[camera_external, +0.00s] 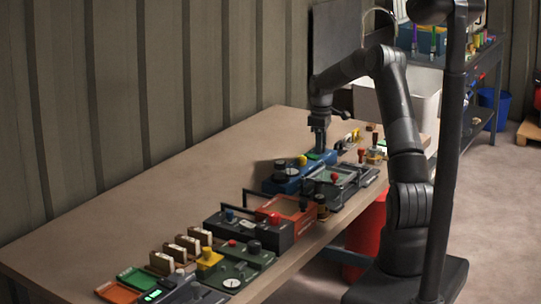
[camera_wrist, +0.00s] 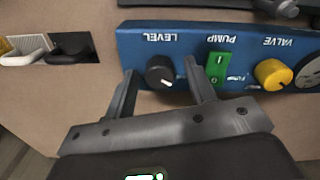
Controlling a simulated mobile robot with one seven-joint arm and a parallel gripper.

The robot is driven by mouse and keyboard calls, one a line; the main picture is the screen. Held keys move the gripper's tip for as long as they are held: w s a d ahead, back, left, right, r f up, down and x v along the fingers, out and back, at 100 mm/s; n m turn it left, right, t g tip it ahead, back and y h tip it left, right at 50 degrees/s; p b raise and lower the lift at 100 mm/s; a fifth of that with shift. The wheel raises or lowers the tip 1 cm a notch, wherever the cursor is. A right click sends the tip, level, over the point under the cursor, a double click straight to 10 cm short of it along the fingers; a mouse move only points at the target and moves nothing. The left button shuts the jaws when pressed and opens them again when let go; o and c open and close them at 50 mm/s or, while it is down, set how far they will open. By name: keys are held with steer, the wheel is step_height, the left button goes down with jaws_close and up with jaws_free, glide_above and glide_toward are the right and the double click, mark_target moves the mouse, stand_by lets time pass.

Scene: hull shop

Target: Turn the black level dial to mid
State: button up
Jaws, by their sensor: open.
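In the wrist view, the black level dial (camera_wrist: 160,71) sits on a blue panel (camera_wrist: 135,42) under the upside-down word LEVEL. Its white mark points to the lower right in the picture. My gripper (camera_wrist: 161,72) is open, with one finger on each side of the dial; I cannot tell whether either finger touches it. The right finger is close to the green pump switch (camera_wrist: 217,68). In the external view, my gripper (camera_external: 319,152) is low over the far end of the blue panel (camera_external: 283,186), and the dial is hidden there.
A yellow valve knob (camera_wrist: 272,74) and a gauge (camera_wrist: 311,76) are farther right on the panel. In the external view, an orange-red box (camera_external: 287,208) and other control boxes line the table (camera_external: 150,190). The table's wall side is mostly clear.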

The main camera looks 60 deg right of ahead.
steer(key=shift+f, duration=0.1)
steer(key=shift+c, duration=0.5)
steer(key=c, duration=0.9)
steer(key=shift+o, duration=0.2)
steer(key=shift+m, duration=0.3)
steer(key=m, duration=0.5)
steer(key=shift+m, duration=0.3)
steer(key=m, duration=0.5)
steer(key=shift+w, duration=0.1)
steer(key=shift+m, duration=0.4)
steer(key=o, duration=1)
steer(key=shift+c, duration=0.2)
